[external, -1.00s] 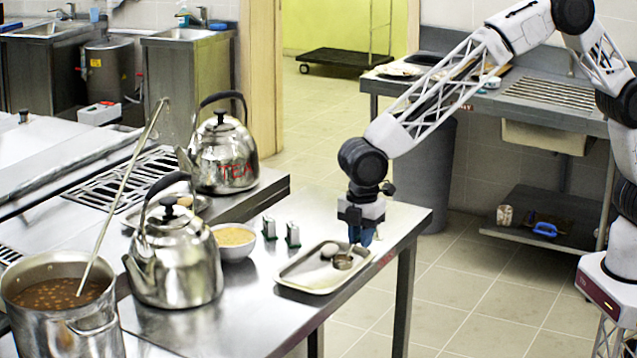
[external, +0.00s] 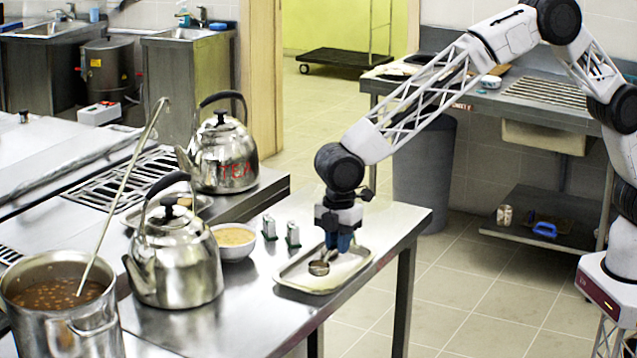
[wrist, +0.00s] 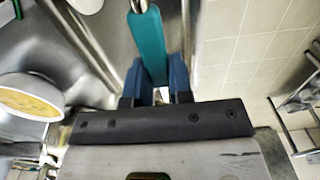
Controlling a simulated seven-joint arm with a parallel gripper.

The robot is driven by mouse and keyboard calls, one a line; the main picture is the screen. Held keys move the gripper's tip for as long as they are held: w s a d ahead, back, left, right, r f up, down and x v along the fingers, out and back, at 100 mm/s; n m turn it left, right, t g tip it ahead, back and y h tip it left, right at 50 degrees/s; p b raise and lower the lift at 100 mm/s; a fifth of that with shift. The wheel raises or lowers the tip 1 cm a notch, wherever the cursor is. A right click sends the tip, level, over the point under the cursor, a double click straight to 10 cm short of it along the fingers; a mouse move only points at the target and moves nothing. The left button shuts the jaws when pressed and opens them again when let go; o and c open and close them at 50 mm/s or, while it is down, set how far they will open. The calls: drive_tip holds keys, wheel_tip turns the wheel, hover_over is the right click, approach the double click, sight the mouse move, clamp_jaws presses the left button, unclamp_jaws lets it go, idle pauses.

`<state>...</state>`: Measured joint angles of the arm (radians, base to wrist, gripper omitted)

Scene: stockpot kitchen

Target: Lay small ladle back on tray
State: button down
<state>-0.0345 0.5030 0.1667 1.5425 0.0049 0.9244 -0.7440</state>
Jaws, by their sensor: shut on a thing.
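The small ladle has a metal bowl (external: 319,267), seen in the external view over the left part of the tray (external: 304,288). I cannot tell whether the bowl touches the tray. The tray is a shallow metal one near the front edge of the steel table. My gripper (external: 340,242) points down over the tray's back part. In the wrist view my gripper (wrist: 156,82) has its blue fingers shut on the ladle's teal handle (wrist: 147,45). The handle's metal shaft runs up out of the top of that view.
A bowl of yellow food (external: 234,240) and two small shakers (external: 292,234) stand left of the tray. A steel kettle (external: 180,258), a TEA kettle (external: 222,158) and a stockpot (external: 62,310) with a long ladle stand farther left. The tabletop is clear right of the tray.

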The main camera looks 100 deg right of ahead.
drive_tip(key=shift+f, duration=1.65)
drive_tip(key=shift+f, duration=0.1)
drive_tip(key=c, duration=1)
unclamp_jaws()
wheel_tip(320, 180, up, 12)
drive_tip(key=shift+r, duration=0.1)
drive_tip(key=shift+s, duration=0.1)
